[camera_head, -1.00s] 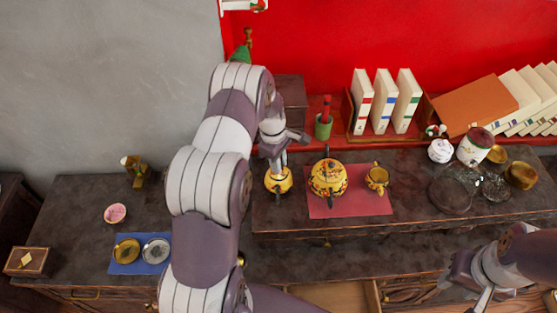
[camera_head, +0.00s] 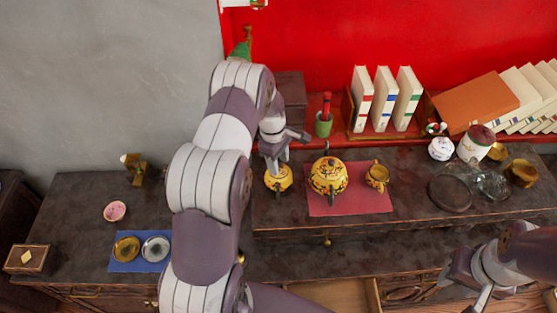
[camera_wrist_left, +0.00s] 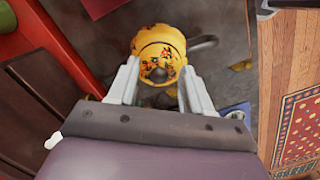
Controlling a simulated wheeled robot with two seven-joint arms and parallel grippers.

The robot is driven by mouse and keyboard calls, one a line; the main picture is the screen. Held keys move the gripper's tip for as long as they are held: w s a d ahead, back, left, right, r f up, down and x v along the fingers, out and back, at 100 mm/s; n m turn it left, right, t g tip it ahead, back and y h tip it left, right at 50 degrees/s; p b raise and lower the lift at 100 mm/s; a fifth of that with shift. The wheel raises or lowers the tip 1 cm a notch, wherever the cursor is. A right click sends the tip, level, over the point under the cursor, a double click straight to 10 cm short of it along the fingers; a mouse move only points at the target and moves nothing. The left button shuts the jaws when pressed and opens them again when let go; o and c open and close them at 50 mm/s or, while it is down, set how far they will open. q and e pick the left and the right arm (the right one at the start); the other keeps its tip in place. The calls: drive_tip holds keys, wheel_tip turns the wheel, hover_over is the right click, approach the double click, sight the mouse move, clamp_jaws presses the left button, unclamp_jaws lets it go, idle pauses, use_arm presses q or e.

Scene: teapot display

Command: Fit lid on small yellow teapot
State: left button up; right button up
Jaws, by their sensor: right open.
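The small yellow teapot (camera_head: 278,184), with a dark floral pattern, stands on the dark cabinet top, left of the red mat. My left gripper (camera_head: 275,163) points down right over it. In the left wrist view the yellow pot (camera_wrist_left: 158,40) lies between and beyond the two fingertips of my left gripper (camera_wrist_left: 160,75), with a grey curved handle at its side. A patterned part with a dark centre shows between the fingers; I cannot tell whether it is a separate lid or whether the fingers grip it. My right gripper (camera_head: 482,300) is open at the lower right, away from the teapots.
A larger yellow teapot (camera_head: 327,176) and a yellow cup (camera_head: 377,175) stand on the red mat (camera_head: 350,205), close right of my left gripper. A green pen cup (camera_head: 323,125) and books (camera_head: 383,98) stand behind. A blue mat (camera_head: 125,265) with two round dishes lies left.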

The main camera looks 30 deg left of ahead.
use_arm(q)
wheel_tip(320, 180, up, 13)
drive_tip(key=a, duration=0.1)
drive_tip(key=shift+a+f, duration=0.2)
drive_tip(key=shift+a, duration=0.1)
idle(0.4)
